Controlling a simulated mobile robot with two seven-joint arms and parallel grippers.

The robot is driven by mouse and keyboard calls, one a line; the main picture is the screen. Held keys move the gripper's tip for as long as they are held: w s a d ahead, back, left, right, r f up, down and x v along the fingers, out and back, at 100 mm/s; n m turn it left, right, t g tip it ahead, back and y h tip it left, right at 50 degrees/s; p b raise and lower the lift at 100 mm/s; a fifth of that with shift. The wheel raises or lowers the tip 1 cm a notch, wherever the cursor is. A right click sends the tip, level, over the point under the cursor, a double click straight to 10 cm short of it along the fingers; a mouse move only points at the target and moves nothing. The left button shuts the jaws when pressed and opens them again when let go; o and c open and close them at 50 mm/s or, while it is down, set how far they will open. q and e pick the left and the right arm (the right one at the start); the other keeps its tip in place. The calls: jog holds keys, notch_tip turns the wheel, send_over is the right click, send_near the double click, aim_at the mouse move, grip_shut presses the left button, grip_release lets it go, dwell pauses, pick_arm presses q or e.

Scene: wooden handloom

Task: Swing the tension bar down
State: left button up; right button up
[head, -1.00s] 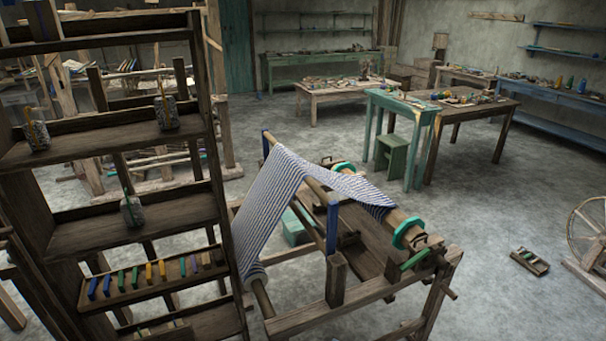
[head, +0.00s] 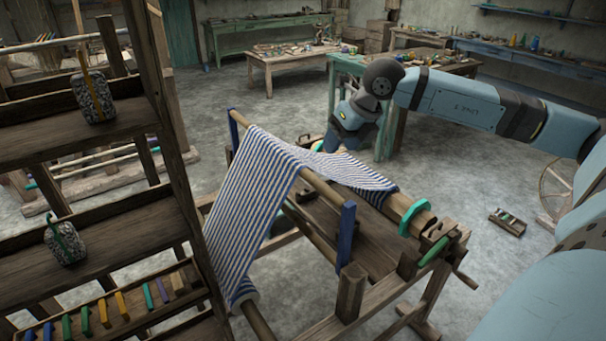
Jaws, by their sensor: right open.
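The wooden handloom stands in the middle of the head view with blue-and-white striped cloth (head: 250,195) on it. The tension bar (head: 322,190) is a round wooden bar between two blue side arms (head: 346,238). It is raised, and the cloth runs over it, down to a lower front roller and back to the rear beam (head: 408,210). My right arm reaches in from the right, above and behind the loom. My right gripper (head: 335,138) points down near the cloth's far edge, open; its fingertips are hard to make out. My left gripper is out of view.
A wooden shelf rack (head: 168,95) with yarn and coloured pieces stands close at the left. A green table (head: 345,65) stands behind my right wrist. A small wooden tray (head: 507,222) lies on the floor at the right. Grey floor between is clear.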

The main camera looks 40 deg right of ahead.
aim_at(319, 179)
jog(key=p+x, duration=0.1)
jog(key=x, duration=0.3)
jog(key=p+x, duration=0.1)
jog(key=x, duration=0.8)
jog(key=shift+d+f+p, duration=0.2)
jog(key=shift+d+p, duration=0.1)
jog(key=shift+p, duration=0.1)
jog(key=shift+c, duration=0.5)
grip_shut()
